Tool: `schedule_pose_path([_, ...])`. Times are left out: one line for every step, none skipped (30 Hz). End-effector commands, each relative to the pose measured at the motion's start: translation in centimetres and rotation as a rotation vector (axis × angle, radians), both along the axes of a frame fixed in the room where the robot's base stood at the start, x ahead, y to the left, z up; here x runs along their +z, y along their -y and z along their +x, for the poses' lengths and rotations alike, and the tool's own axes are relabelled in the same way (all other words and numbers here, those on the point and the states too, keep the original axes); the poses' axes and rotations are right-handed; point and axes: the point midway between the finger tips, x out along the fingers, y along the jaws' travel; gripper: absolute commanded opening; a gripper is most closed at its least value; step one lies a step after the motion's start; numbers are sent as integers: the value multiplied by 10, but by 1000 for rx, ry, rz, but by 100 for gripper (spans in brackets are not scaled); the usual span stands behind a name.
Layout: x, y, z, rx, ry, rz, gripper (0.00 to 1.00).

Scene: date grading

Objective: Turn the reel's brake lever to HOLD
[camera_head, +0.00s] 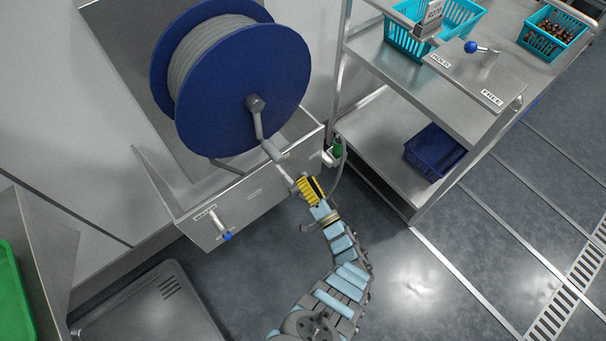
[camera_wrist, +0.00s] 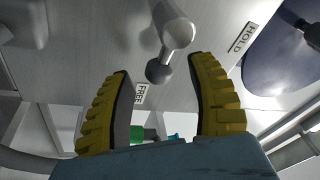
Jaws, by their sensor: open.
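The brake lever (camera_wrist: 176,32) is a grey stem with a dark ball knob (camera_wrist: 158,71), on a metal panel in the wrist view. It points toward the FREE label (camera_wrist: 140,93). The HOLD label (camera_wrist: 242,38) is to its upper right. My gripper (camera_wrist: 161,64) is open, its yellow fingers on either side of the knob in the picture. I cannot tell whether they touch it. In the head view my gripper (camera_head: 309,189) is at the right part of the reel stand's front panel (camera_head: 236,205), below the blue reel (camera_head: 240,90). It hides the lever's surroundings there.
A second lever with a blue ball (camera_head: 470,47) stands on the steel cart (camera_head: 380,65) between its own HOLD and FREE labels. Another blue-tipped lever (camera_head: 227,236) is on the panel's left part. A green fitting (camera_head: 337,148) is close beside my gripper. Turquoise baskets sit on the cart.

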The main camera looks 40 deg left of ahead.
Motion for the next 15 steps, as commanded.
schedule_pose_path([0, -6, 2, -1, 3, -1, 58])
schedule_pose_path([1, -8, 3, -1, 4, -1, 58])
schedule_pose_path([2, -11, 4, -1, 4, -1, 58])
schedule_pose_path([3, -13, 5, -1, 4, -1, 58])
schedule_pose_path([3, -15, 5, -1, 3, 0, 58])
schedule_pose_path([4, -17, 6, -1, 3, 0, 58])
schedule_pose_path([4, -19, 6, -1, 2, 1, 58])
schedule_pose_path([4, -20, 6, -1, 2, 0, 58])
schedule_pose_path([5, -20, 6, -1, 1, 0, 58])
schedule_pose_path([5, -21, 6, -1, 1, 0, 58])
schedule_pose_path([5, -21, 6, -1, 1, 0, 58])
schedule_pose_path([5, -21, 6, -1, 1, 0, 58])
schedule_pose_path([5, -21, 6, -1, 1, 0, 58])
schedule_pose_path([5, -21, 6, -1, 1, 0, 58])
schedule_pose_path([5, -21, 6, -1, 1, 0, 58])
